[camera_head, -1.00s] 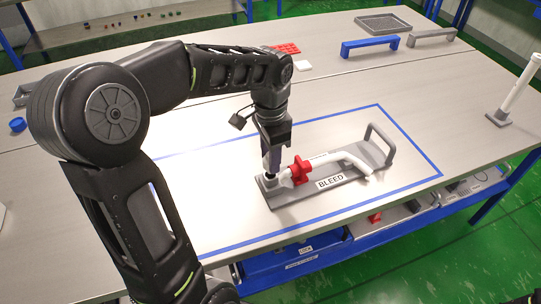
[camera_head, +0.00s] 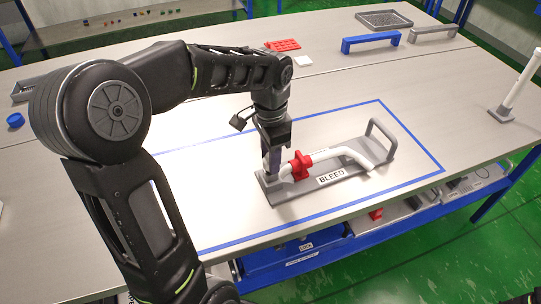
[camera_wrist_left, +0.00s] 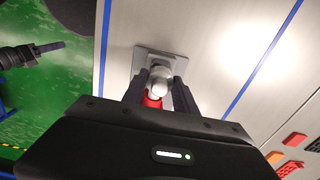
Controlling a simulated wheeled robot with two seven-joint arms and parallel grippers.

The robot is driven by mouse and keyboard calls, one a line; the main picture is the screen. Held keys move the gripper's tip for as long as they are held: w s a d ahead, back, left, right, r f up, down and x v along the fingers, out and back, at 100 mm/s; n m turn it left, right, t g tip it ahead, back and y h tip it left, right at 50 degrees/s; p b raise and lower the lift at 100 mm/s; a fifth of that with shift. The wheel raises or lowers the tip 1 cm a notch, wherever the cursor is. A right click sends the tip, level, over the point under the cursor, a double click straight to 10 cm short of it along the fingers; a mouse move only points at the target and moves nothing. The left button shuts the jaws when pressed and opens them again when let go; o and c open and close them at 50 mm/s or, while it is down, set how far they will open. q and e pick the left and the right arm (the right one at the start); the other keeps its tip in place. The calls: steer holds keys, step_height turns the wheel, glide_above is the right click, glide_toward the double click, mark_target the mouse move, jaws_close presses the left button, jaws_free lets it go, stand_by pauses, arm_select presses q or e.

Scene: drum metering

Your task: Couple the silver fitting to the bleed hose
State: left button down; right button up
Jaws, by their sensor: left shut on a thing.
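The bleed hose (camera_head: 324,155) is a white bent tube with a red collar (camera_head: 300,166), above a grey base labelled BLEED (camera_head: 350,173). My left gripper (camera_head: 272,170) points down at the base's left end. In the left wrist view its fingers (camera_wrist_left: 163,82) are closed around a pale rounded piece (camera_wrist_left: 160,73), which looks like the silver fitting. The red collar (camera_wrist_left: 152,101) shows just behind it. The fitting and the hose's near end meet or nearly meet; the fingers hide the exact contact.
A grey upright handle (camera_head: 381,137) stands at the base's right end. Blue tape (camera_head: 412,141) frames the work area. A white post (camera_head: 516,90) stands at the right. Blue (camera_head: 371,44) and grey (camera_head: 433,34) handles and a grey tray (camera_head: 384,20) lie at the back.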

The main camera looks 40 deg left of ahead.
arm_select(q)
steer(key=shift+f+b, duration=0.4)
steer(key=shift+f, duration=0.25)
steer(key=c, duration=0.9)
jaws_free()
steer(key=shift+r, duration=3.95)
